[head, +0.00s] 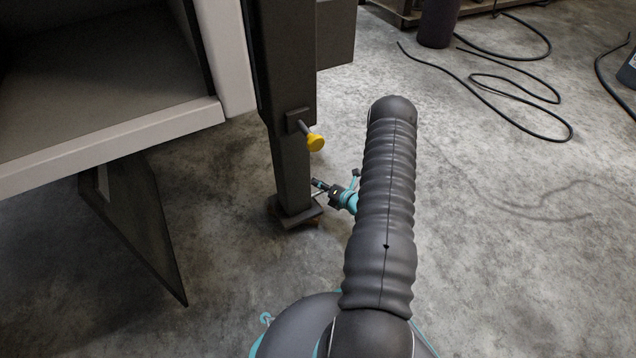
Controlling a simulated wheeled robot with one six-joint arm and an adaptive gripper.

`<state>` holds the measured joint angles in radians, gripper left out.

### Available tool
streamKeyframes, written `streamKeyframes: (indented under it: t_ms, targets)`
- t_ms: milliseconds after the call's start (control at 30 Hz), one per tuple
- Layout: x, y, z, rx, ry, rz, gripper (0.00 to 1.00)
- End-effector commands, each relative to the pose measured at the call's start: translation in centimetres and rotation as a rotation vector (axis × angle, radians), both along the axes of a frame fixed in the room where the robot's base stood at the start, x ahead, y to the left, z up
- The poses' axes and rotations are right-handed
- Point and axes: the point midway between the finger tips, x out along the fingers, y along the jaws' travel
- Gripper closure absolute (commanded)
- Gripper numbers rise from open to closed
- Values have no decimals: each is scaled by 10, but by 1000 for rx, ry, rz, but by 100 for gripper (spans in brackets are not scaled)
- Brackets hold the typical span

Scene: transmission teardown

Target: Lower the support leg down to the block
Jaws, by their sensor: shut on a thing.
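The support leg (291,178) is a dark grey square tube sliding out of a wider dark sleeve (286,70). It stands upright with a flat foot plate (297,217) at its lower end. A brownish edge of the block (313,222) shows under the foot plate, mostly hidden; I cannot tell whether the plate touches it. A yellow-knobbed pin (315,142) sticks out of the sleeve near its lower end. My gripper (322,188) is at the right side of the leg, just above the foot plate, shut on the leg's lower part. My arm partly hides the gripper.
A light-framed cabinet or trailer body (120,140) stands at the left, with a dark hanging panel (140,225) below it. Black cables (510,85) lie on the concrete floor at the upper right, near a dark cylinder (438,22). The floor at right is largely clear.

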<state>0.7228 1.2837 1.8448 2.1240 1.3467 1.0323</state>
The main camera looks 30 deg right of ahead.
Motion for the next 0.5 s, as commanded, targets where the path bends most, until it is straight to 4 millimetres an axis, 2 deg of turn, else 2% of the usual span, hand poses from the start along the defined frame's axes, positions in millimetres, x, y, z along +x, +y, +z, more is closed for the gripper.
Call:
streamKeyframes:
  t_ms: [33,133,167,200,267,500]
  targets:
    - [6,3,3,-7,-10,11,100]
    - [6,3,4,-7,-11,11,100]
    - [6,3,4,-8,-11,11,83]
    - [6,3,4,-8,-11,11,73]
    - [6,2,4,-7,-11,10,61]
    - [0,-7,2,-4,-6,-7,61]
